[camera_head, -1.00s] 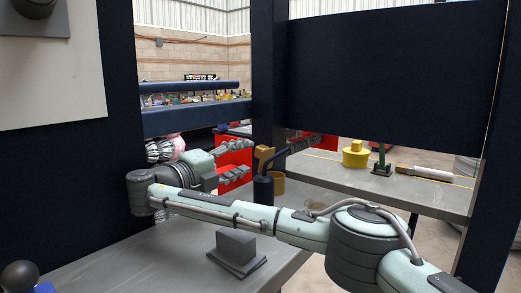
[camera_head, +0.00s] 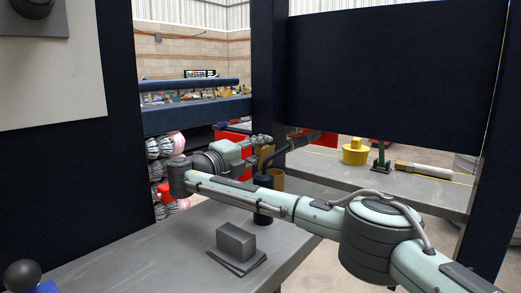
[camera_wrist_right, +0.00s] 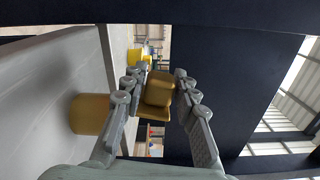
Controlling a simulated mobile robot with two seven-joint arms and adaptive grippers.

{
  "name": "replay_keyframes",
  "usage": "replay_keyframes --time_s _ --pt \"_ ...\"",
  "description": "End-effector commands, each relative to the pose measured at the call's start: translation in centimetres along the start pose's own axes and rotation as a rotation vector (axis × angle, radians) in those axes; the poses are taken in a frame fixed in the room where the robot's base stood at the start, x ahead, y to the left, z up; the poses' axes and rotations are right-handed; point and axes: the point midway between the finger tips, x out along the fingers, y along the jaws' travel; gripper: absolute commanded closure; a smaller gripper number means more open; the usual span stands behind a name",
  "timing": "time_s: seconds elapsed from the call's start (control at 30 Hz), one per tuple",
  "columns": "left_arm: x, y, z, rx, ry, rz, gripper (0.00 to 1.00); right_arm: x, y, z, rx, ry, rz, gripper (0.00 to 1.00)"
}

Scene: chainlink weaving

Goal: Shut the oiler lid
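The right wrist view also shows the body (camera_wrist_right: 90,114) and the lid (camera_wrist_right: 157,92), apart from each other in the picture. I cannot tell how they are joined. My right gripper (camera_head: 262,148) is open at the lid; its fingers (camera_wrist_right: 161,76) lie on either side of the lid, with gaps visible. My left gripper is out of view.
A grey block on a plate (camera_head: 235,243) stands on the near bench (camera_head: 160,255). A yellow stepped piece (camera_head: 355,151), a green stand (camera_head: 381,162) and a brush-like tool (camera_head: 423,170) are on the far bench. A dark post (camera_head: 270,70) rises behind the gripper.

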Motion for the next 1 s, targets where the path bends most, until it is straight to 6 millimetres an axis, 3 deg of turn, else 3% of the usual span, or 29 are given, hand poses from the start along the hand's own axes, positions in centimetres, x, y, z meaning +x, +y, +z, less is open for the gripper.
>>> replay_keyframes --time_s 0.03,0.2,0.57,1.0 --pt "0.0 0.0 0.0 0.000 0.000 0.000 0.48 0.0 0.0 0.0 0.000 0.000 0.000 0.81" --pt "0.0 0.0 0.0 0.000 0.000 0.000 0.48 0.0 0.0 0.0 0.000 0.000 0.000 1.00" --pt "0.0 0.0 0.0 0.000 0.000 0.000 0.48 -0.1 -0.1 -0.2 0.064 -0.002 0.001 1.00" --pt "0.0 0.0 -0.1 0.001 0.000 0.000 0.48 -0.1 -0.5 -1.8 0.374 -0.002 0.002 1.00"
